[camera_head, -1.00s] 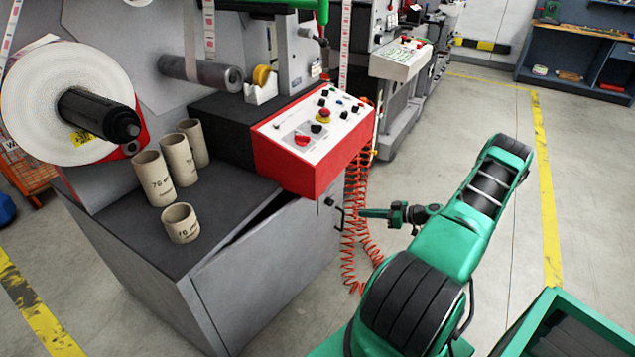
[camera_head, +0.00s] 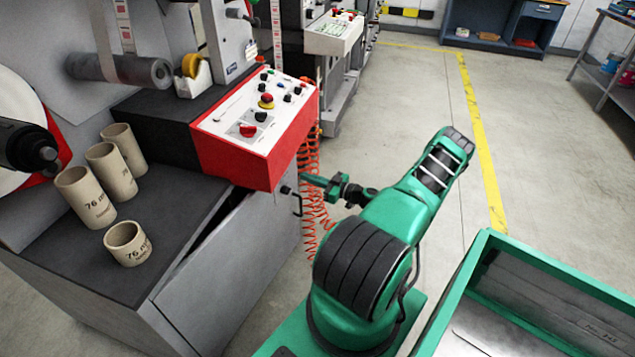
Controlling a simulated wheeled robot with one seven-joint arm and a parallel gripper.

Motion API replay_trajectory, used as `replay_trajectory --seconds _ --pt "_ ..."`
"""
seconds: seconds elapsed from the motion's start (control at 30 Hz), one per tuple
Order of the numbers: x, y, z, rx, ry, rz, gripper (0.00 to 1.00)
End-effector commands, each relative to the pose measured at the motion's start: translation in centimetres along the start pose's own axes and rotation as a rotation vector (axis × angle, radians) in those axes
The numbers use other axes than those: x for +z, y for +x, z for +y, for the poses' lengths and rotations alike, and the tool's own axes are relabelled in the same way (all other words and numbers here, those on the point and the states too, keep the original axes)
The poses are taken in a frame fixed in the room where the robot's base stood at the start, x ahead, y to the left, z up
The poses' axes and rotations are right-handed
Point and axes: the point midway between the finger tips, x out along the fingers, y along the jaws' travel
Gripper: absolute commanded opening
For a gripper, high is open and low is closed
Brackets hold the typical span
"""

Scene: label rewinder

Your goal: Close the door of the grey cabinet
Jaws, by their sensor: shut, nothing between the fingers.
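The grey cabinet (camera_head: 75,285) stands at the left with a dark top. Its grey door (camera_head: 225,262) is slightly ajar; a dark wedge-shaped gap shows between its upper edge and the cabinet top. The dark door handle (camera_head: 293,200) is near the door's far upper end. My gripper (camera_head: 308,180) is shut and empty, pointing left beside the handle and the red coiled cable. I cannot tell whether its fingertips touch the door or the handle.
A red control box (camera_head: 255,130) with buttons overhangs the door. A red coiled cable (camera_head: 308,215) hangs beside my gripper. Several cardboard cores (camera_head: 128,243) stand on the cabinet top. A green-rimmed bin (camera_head: 540,262) is at the lower right. Floor beyond my arm is clear.

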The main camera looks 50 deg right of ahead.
Motion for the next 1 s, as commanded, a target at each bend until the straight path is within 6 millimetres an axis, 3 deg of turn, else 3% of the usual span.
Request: replay_trajectory --seconds 0.2,0.4,0.87,1.0 --pt "0.0 3.8 -0.1 -0.002 0.001 0.001 0.00" --pt "0.0 5.7 -0.1 -0.001 -0.001 0.000 0.00" --pt "0.0 6.2 -0.1 -0.002 0.000 -0.001 0.00" --pt "0.1 7.4 -0.5 -0.031 -0.001 0.001 0.00"
